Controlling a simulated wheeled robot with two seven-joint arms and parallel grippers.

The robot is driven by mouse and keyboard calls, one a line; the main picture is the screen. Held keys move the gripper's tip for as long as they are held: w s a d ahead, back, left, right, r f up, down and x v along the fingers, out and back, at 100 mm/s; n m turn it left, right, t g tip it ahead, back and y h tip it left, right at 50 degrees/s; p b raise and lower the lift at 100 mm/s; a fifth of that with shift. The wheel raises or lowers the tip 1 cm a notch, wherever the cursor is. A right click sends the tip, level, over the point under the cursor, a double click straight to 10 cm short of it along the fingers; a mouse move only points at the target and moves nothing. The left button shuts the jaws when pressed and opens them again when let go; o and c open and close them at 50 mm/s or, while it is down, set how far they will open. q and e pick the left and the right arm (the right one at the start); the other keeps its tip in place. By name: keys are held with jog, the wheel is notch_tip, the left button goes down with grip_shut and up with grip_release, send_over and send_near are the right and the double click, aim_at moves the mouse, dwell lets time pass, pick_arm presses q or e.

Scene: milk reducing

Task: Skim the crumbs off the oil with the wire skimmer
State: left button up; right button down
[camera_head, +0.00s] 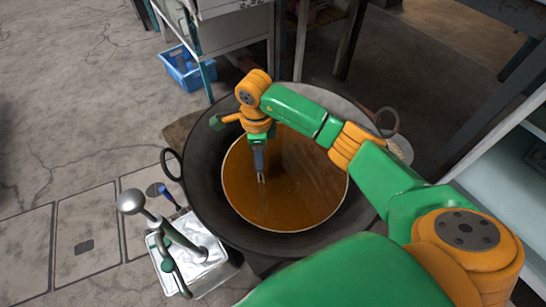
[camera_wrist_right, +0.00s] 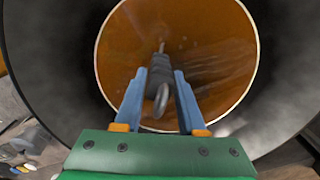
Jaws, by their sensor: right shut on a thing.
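The large dark wok (camera_head: 205,185) holds a round pool of orange-brown oil (camera_head: 300,195). My right gripper (camera_head: 260,165) is over the oil, pointing down. In the right wrist view its two blue fingers (camera_wrist_right: 160,90) are shut on the dark handle of the wire skimmer (camera_wrist_right: 161,70), with the handle's hanging loop toward the camera. A thin rod runs from the handle toward the oil; the skimmer's wire head cannot be made out. Faint pale streaks show on the oil, but I cannot tell single crumbs. My left gripper is not in view.
A ladle-like metal tool (camera_head: 131,201) and a shiny metal tray (camera_head: 190,258) stand left of the wok. The wok's loop handles (camera_head: 171,164) stick out at its sides. A blue basket (camera_head: 187,68) lies on the floor behind. White shelving (camera_head: 500,160) is at right.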

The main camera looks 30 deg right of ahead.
pick_arm(q)
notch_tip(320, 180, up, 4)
jog(key=p, duration=0.4)
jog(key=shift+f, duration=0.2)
pick_arm(e)
notch_tip(320, 180, up, 7)
jog(key=w+a, duration=0.1)
jog(key=a, duration=0.1)
jog(key=shift+a+f, duration=0.15)
jog(key=shift+w, duration=0.1)
